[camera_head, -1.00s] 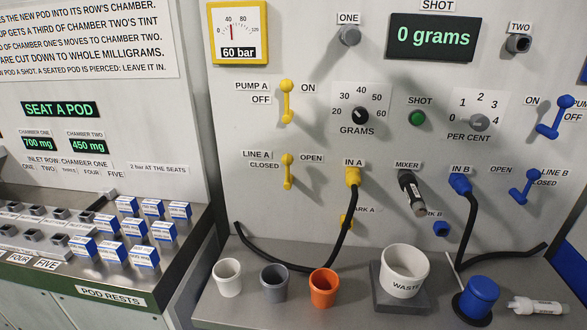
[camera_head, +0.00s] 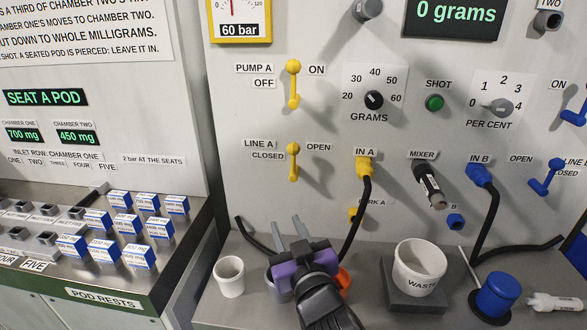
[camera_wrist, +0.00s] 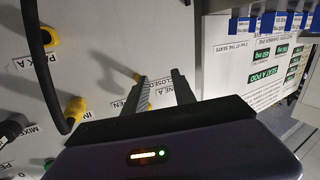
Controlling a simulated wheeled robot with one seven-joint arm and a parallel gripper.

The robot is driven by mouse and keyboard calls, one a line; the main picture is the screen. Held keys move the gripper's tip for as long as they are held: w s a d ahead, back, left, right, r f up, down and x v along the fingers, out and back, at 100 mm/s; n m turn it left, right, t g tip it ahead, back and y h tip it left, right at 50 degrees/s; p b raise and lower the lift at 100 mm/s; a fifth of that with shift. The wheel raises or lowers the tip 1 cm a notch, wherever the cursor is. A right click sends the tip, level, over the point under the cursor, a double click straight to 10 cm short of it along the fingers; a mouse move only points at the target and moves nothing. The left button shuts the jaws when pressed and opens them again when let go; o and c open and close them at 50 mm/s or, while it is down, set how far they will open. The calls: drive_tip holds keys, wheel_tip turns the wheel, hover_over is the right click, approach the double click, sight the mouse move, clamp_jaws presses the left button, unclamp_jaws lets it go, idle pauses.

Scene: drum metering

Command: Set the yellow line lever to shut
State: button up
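The yellow line A lever (camera_head: 292,162) is on the panel, between the CLOSED label on its left and the OPEN label on its right. It appears upright in the head view. In the wrist view a small yellow lever end (camera_wrist: 137,77) shows at the tip of one finger, near the LINE A and CLOSED labels; contact cannot be told. My gripper (camera_head: 286,220) is open and empty, with its two fingers apart. In the head view it is below the lever, over the bench. In the wrist view the fingers (camera_wrist: 158,74) point towards the panel.
The yellow pump A lever (camera_head: 293,84) is above. The yellow IN A plug (camera_head: 364,167) with its black hose is right of the lever. A white cup (camera_head: 229,277) and the waste tub (camera_head: 419,265) stand on the bench. My gripper partly hides a grey cup and an orange cup.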

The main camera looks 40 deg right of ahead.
sight(294, 162)
drive_tip(key=w+d+r+m+h, duration=0.1)
drive_tip(key=w+d+r, duration=0.1)
drive_tip(key=w+d, duration=0.1)
drive_tip(key=w+d+r+m+g+h, duration=0.1)
drive_tip(key=w+d+r, duration=0.2)
drive_tip(key=d, duration=0.1)
drive_tip(key=w+d+r+m+h, duration=0.1)
drive_tip(key=w+d+r, duration=0.2)
drive_tip(key=d, duration=0.1)
drive_tip(key=shift+r+m+g+h, duration=0.15)
drive_tip(key=shift+m+g+h, duration=0.15)
drive_tip(key=shift+m+h, duration=0.1)
clamp_jaws()
idle(1.1)
